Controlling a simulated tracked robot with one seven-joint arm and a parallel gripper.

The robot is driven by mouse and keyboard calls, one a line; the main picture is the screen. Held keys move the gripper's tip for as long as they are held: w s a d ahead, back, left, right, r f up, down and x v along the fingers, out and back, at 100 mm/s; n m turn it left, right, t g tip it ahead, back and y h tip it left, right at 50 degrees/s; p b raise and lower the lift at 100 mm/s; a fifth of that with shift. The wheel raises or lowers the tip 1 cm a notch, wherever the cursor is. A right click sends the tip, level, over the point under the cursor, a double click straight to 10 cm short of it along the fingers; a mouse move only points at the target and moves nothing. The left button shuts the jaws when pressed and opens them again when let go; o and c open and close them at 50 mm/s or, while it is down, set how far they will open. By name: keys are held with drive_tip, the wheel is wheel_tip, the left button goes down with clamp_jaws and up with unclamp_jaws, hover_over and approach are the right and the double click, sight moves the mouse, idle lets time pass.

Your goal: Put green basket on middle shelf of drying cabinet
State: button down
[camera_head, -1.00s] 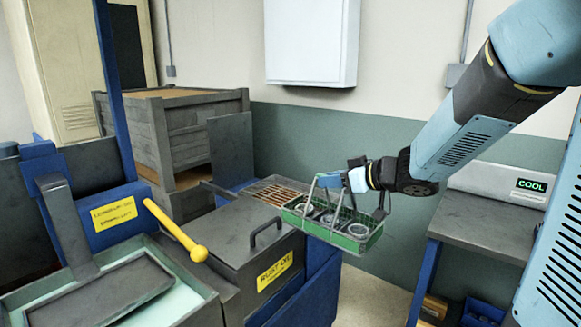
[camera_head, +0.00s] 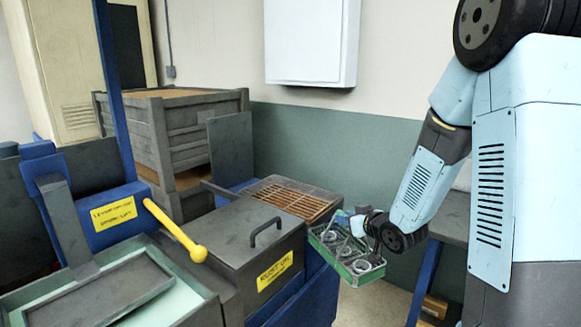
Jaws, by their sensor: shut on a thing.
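The green basket (camera_head: 361,272) hangs from my gripper (camera_head: 353,222) in the head view, right of the dark tank and in front of the green wall band. Several grey metal rings lie in it. My gripper is shut on the basket's handle, though the fingertips are small and partly hidden. The basket is in the air and looks slightly tilted in the picture. No drying cabinet with shelves can be made out for sure in this view.
A dark tank (camera_head: 228,247) with a handled lid and yellow label stands left of the basket. Behind it is a rusty grate (camera_head: 296,198). A yellow-knobbed lever (camera_head: 178,232) sticks out at left. A dark table (camera_head: 449,217) stands at right, partly behind my arm.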

drive_tip(key=w+d+f+m+h, duration=0.2)
drive_tip(key=w+d+f+h, duration=0.1)
drive_tip(key=f, duration=0.6)
drive_tip(key=w+d+f+m+t+h, duration=0.1)
drive_tip(key=w+d+f+m+h, duration=0.2)
drive_tip(key=f, duration=0.5)
drive_tip(key=shift+w+d+f+t, duration=0.35)
drive_tip(key=shift+w+d, duration=0.35)
drive_tip(key=shift+w, duration=0.3)
drive_tip(key=shift+f, duration=0.1)
drive_tip(key=s+f, duration=0.6)
drive_tip(key=f, duration=0.1)
drive_tip(key=shift+w+a+f, duration=0.1)
